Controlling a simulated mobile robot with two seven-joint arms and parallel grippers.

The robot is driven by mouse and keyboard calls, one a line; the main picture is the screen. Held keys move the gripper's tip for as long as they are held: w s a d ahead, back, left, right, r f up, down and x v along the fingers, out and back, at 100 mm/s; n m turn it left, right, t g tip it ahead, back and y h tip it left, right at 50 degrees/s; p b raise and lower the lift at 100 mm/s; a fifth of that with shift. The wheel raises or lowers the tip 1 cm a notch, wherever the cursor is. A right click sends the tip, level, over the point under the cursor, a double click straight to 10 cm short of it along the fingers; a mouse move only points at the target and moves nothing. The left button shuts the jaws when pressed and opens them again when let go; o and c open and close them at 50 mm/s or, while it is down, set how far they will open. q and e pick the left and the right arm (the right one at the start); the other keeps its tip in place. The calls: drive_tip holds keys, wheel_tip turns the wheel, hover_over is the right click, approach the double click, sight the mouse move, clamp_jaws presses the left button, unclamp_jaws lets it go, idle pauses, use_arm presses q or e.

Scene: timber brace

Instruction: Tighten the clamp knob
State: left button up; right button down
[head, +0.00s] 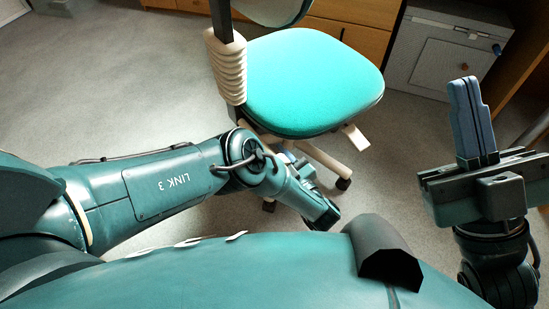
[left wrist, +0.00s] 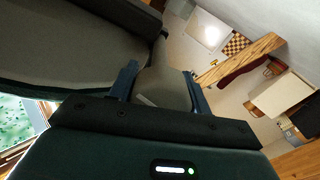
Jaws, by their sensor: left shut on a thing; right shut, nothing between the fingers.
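I cannot make out a clamp knob for certain in either view. My right gripper (head: 464,84) is at the right of the head view, its two blue fingers pressed together and pointing up, with nothing between them. My left arm reaches in from the left towards the chair's foot, and its fingers do not show clearly there. In the left wrist view my left gripper (left wrist: 160,72) has its two blue fingers apart on either side of a smooth grey thing (left wrist: 165,92), shut on it. I cannot tell what this thing is.
A chair with a turquoise seat (head: 310,82) and a ribbed beige wrap (head: 226,66) on its post stands ahead. A grey cabinet (head: 440,55) is behind at right. A timber beam (left wrist: 240,58) and checkered board (left wrist: 236,43) show in the wrist view.

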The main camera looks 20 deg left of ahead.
use_arm(q)
drive_tip(key=shift+w+m, duration=0.1)
drive_tip(key=shift+m, duration=0.2)
drive_tip(key=o, duration=1)
